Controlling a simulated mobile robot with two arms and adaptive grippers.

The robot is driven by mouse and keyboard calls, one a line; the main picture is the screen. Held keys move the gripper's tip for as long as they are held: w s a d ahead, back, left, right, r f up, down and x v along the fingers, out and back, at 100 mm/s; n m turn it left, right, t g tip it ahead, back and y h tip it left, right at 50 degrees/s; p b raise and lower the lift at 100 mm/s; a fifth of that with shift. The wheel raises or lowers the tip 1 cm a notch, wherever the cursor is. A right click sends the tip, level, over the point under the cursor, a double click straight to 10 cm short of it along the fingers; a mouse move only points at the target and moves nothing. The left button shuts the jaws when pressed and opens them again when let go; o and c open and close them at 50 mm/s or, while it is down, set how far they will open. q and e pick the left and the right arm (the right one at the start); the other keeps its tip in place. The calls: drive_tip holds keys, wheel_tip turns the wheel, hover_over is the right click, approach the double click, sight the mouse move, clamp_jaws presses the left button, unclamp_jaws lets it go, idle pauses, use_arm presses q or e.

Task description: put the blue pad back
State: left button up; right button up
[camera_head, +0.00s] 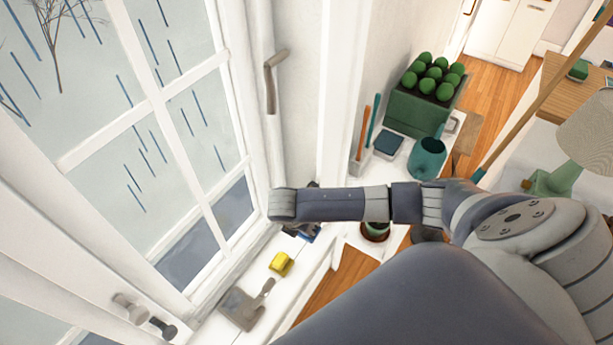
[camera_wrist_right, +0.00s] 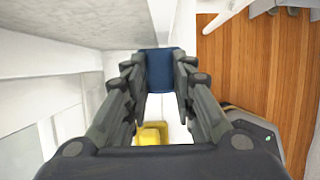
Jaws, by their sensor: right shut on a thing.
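The blue pad (camera_wrist_right: 159,68) is between the fingertips of my right gripper (camera_wrist_right: 160,78) in the right wrist view. The gripper is shut on it. In the head view my right arm reaches in from the right to the window sill. There the blue pad (camera_head: 311,233) shows only in part below my wrist, with the gripper (camera_head: 298,232) mostly hidden. A yellow block (camera_head: 281,264) lies on the sill just below it; it also shows in the right wrist view (camera_wrist_right: 151,134). My left gripper is not in view.
A grey scraper-like tool (camera_head: 244,306) lies on the white sill (camera_head: 262,327). The window frame (camera_head: 240,90) stands close on the left. A white shelf holds a dark blue flat item (camera_head: 389,144), a teal watering can (camera_head: 426,158) and a green crate (camera_head: 412,112). A plant pot (camera_head: 375,232) is under my arm.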

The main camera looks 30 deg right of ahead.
wheel_tip(320, 180, down, 3)
drive_tip(key=shift+s+f, duration=0.1)
drive_tip(key=shift+f, duration=0.05)
drive_tip(key=shift+p, duration=0.45)
drive_tip(key=shift+w+f, duration=0.2)
drive_tip(key=shift+f, duration=0.1)
drive_tip(key=shift+f, duration=0.1)
drive_tip(key=o, duration=1)
